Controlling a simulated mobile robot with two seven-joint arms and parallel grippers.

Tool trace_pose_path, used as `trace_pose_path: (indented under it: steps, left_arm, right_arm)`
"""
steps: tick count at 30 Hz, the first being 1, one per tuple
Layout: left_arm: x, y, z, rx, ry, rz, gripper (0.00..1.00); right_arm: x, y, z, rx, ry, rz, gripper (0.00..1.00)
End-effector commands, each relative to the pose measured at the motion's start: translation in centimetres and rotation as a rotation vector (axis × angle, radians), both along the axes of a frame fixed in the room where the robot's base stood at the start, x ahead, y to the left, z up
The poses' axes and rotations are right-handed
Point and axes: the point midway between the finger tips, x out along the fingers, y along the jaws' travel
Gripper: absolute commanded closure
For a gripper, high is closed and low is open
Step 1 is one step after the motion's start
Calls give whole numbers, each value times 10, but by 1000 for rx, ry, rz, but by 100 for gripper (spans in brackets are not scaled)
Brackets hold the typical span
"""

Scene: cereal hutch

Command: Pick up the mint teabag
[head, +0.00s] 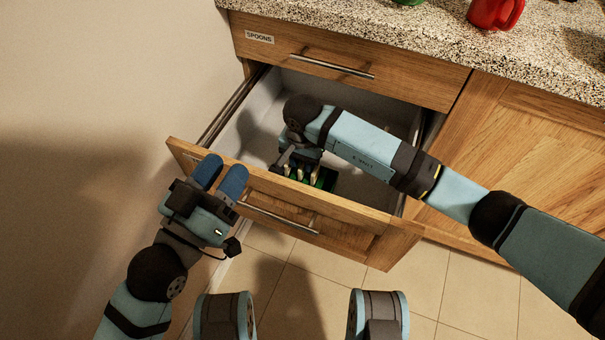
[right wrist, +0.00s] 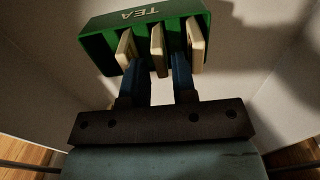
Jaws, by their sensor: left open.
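A green box marked TEA (right wrist: 100,47) holds three cream teabags standing in its slots: a left one (right wrist: 125,48), a middle one (right wrist: 158,50) and a right one (right wrist: 196,45). I cannot tell which is mint. In the head view the box (head: 328,181) sits inside the open drawer. My right gripper (right wrist: 158,64) reaches into the drawer at the box. Its blue fingers are apart, one on each side of the middle teabag, with no clear grip on it. My left gripper (head: 220,176) is open and empty by the drawer's front panel.
The open wooden drawer (head: 345,224) has a pale interior with free room around the box. Above it is a closed drawer labelled SPOONS (head: 350,72). A speckled counter (head: 420,35) carries a red mug (head: 492,12). A wall stands at left.

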Motion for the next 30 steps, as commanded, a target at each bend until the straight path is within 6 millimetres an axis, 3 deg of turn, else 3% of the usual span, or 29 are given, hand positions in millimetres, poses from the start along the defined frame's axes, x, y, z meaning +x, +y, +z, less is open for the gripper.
trace_pose_path:
  steps: [9, 13, 25, 30]
  left_arm:
    - [0, 0, -4, 7, 12, -3, 57]
    - [0, 0, -4, 7, 12, -3, 57]
    - [0, 0, -4, 7, 13, -2, 57]
    - [0, 0, 1, 5, 7, 0, 57]
  right_arm:
    - [0, 0, -6, 1, 0, 0, 74]
    - [0, 0, -6, 1, 0, 0, 100]
    - [0, 0, -5, 1, -1, 0, 100]
    - [1, 0, 4, 1, -3, 0, 100]
